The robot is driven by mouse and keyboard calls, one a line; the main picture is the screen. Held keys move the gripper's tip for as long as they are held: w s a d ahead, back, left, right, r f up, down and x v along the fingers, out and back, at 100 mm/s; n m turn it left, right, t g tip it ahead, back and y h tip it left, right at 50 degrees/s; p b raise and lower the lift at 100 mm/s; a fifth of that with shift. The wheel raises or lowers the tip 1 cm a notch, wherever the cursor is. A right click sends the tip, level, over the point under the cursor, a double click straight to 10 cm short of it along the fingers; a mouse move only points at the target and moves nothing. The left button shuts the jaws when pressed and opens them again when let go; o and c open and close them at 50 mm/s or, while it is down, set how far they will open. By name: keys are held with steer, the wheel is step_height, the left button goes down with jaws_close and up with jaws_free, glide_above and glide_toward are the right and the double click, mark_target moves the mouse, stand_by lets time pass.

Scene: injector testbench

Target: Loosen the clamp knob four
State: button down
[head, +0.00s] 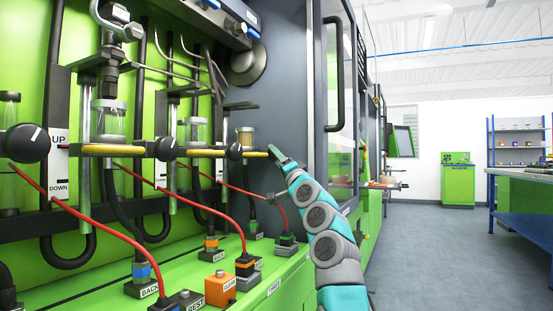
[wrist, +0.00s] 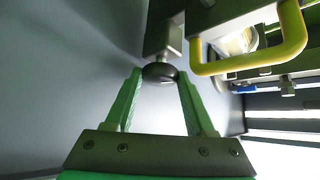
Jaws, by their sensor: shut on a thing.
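In the wrist view, a round black clamp knob (wrist: 160,73) sits on the end of a grey metal block (wrist: 164,38). The green fingers of my gripper (wrist: 159,76) stand on either side of it, their tips against it. A yellow handle (wrist: 292,42) is just to the right. In the head view my gripper (head: 277,155) is at the right end of the rightmost clamp's yellow bar (head: 256,154). The gripped knob is hidden there. Another black knob (head: 235,152) shows at that bar's left end.
More clamps with glass cylinders (head: 108,120) and black knobs (head: 166,148) line the green panel to the left. Red cables (head: 120,215) hang in front, down to the green ledge (head: 262,268). A grey wall (head: 285,70) is close behind. The floor (head: 440,235) at right is clear.

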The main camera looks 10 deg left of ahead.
steer(key=shift+c, duration=1.2)
jaws_free()
steer(key=b+v, duration=0.3)
steer(key=v, duration=0.5)
steer(key=shift+b, duration=0.3)
steer(key=shift+w, duration=0.1)
